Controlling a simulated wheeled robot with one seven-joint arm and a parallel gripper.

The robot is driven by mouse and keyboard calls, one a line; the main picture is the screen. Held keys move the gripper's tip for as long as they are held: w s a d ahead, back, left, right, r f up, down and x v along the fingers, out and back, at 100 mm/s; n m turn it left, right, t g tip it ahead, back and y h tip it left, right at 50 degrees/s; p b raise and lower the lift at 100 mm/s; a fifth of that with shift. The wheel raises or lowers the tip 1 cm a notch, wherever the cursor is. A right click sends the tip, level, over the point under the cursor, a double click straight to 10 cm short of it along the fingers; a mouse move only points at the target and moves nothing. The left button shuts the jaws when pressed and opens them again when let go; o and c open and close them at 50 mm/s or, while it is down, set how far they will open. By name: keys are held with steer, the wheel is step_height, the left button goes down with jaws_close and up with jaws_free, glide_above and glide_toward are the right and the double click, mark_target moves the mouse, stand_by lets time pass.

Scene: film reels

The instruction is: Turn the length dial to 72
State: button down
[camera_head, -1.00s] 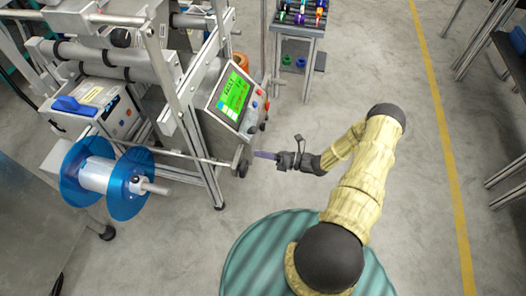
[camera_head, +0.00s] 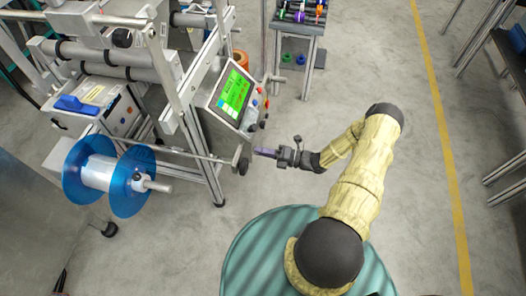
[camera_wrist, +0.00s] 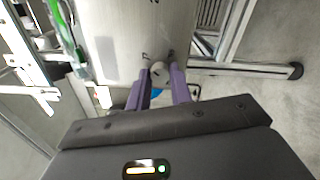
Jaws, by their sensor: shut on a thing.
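The length dial (camera_wrist: 158,72) is a small round pale grey knob on a bare metal panel (camera_wrist: 120,35) in the wrist view. Dark marks stand on the panel around it, too small to read, so I cannot tell its setting. My gripper's purple fingers (camera_wrist: 160,82) stand on either side of the dial and are shut on it. In the head view my gripper (camera_head: 257,152) reaches left to the lower right side of the machine's control box. The dial is hard to make out there.
The control box has a lit green screen (camera_head: 235,93) with coloured buttons beside it. A blue film reel (camera_head: 74,173) sits on a shaft at the left. Open floor (camera_head: 420,200) lies to the right.

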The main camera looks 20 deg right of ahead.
steer(key=c, duration=1.3)
jaws_free()
steer(key=shift+o, duration=0.2)
steer(key=p+v, duration=0.1)
steer(key=v, duration=1.6)
steer(key=shift+d+p, duration=0.25)
steer(key=shift+p, duration=0.05)
steer(key=shift+s, duration=0.1)
